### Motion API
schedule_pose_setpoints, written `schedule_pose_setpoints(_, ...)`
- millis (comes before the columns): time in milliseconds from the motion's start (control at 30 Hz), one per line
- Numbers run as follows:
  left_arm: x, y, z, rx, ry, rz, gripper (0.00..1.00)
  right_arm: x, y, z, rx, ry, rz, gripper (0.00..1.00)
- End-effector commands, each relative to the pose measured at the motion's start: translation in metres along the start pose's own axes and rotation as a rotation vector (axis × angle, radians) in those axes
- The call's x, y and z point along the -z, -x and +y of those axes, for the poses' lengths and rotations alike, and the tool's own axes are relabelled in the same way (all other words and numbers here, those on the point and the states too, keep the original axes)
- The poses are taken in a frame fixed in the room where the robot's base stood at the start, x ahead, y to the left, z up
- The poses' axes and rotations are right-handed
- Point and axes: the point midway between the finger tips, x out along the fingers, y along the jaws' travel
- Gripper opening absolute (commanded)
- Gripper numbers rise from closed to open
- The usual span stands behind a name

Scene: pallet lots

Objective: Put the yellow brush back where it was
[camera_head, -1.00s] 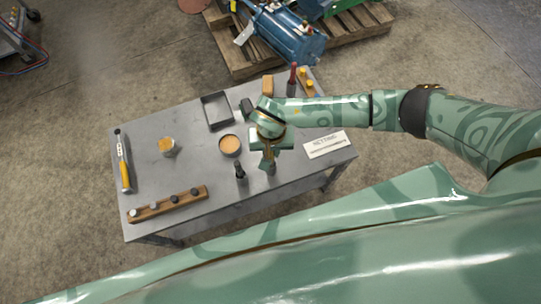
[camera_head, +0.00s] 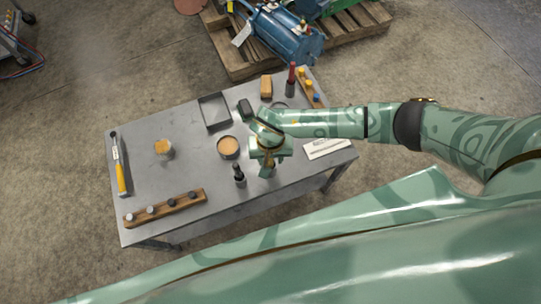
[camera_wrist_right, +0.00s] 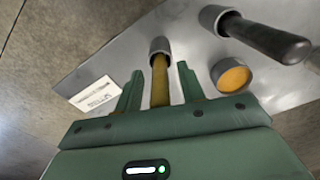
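The yellow brush (camera_wrist_right: 160,83) shows in the right wrist view as a yellow-brown handle standing in a grey cup (camera_wrist_right: 161,47). My right gripper (camera_wrist_right: 160,78) is around the handle, with one finger on each side and a visible gap to both, so it is open. In the head view my right gripper (camera_head: 268,153) is over the near right part of the table, and a bit of the brush (camera_head: 267,171) shows below it. The brush's lower end is hidden in the cup. My left gripper is not in view.
A black-handled brush in a cup (camera_head: 239,176) and a tin with orange contents (camera_head: 228,148) stand close left of the gripper. A white card (camera_head: 325,148) lies right. A red-handled brush (camera_head: 291,78), a tray (camera_head: 214,111) and a wooden rack (camera_head: 166,207) are farther off.

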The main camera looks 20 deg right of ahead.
Motion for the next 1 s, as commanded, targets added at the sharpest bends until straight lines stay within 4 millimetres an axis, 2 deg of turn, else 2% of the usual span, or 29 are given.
schedule_pose_setpoints(167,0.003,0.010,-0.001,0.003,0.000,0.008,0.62,0.002,0.020,-0.001,0.002,0.001,0.005,0.39)
schedule_pose_setpoints(400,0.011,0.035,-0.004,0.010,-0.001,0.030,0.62,0.002,0.079,-0.001,0.003,0.002,0.008,0.39)
schedule_pose_setpoints(600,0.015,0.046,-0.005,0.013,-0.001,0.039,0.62,0.001,0.114,0.000,0.002,0.001,0.004,0.39)
schedule_pose_setpoints(767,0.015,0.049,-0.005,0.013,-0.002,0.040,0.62,0.000,0.123,0.000,0.001,0.001,0.001,0.39)
schedule_pose_setpoints(1000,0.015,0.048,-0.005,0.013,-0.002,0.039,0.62,0.000,0.123,0.000,0.000,0.000,0.000,0.39)
